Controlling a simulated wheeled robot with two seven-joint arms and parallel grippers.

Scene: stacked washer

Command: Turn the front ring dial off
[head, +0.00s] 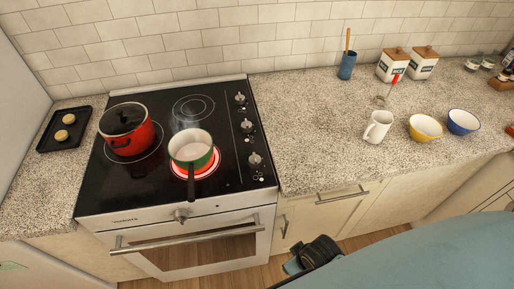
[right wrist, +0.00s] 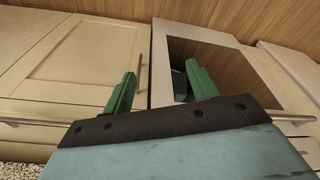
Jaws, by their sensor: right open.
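The black cooktop (head: 215,88) has three dials in a column on its right side: a back dial (head: 240,97), a middle dial (head: 247,125) and a front dial (head: 255,160). The settings of the dials are too small to read. The front ring (head: 182,171) glows red under a green saucepan (head: 191,149) with a pale inside. My right gripper (right wrist: 160,68) shows in the right wrist view with its two green fingers apart and nothing between them. It is away from the dials, low in front of the cabinet and oven. My left gripper is not in view.
Another knob (head: 181,215) is on the oven front above the oven handle (head: 190,238). A white mug (head: 378,127) and two bowls stand on the counter (head: 310,140) at right.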

